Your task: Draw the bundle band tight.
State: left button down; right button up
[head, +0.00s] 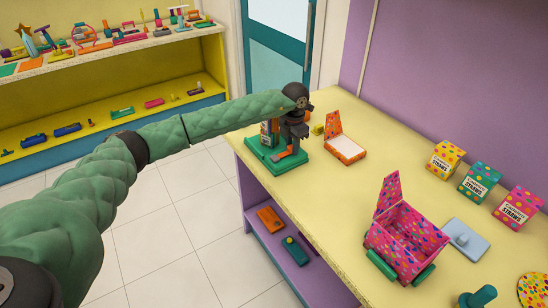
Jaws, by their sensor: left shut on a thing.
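A green stand (262,160) with a flat base sits at the near left corner of the table. An upright multicoloured piece (266,134) stands on it, partly hidden by my gripper. My left gripper (296,140), dark grey, points down over the stand's right side and is shut. An orange piece (285,155) shows just below its fingers and seems to be what it holds. The gripper hides most of this spot, and I cannot clearly make out the bundle band or how tight it is. My right gripper is not in view.
An open orange box (345,149) and a small yellow block (318,129) stand right of the stand. A pink spotted box (402,238), a pale blue plate (465,240) and straw boxes (480,182) fill the right side. The table's middle is clear.

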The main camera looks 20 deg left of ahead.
pick_arm(q)
jog(key=shift+w+d, duration=0.15)
jog(key=shift+w, duration=0.05)
jog(key=shift+w+d+b, duration=0.1)
jog(key=shift+w+b, duration=0.05)
jog(key=shift+b, duration=0.25)
jog(key=c, duration=1.2)
grip_release()
jog(key=shift+o, duration=0.2)
jog(key=shift+r+p, duration=0.75)
jog(key=shift+r, duration=3.15)
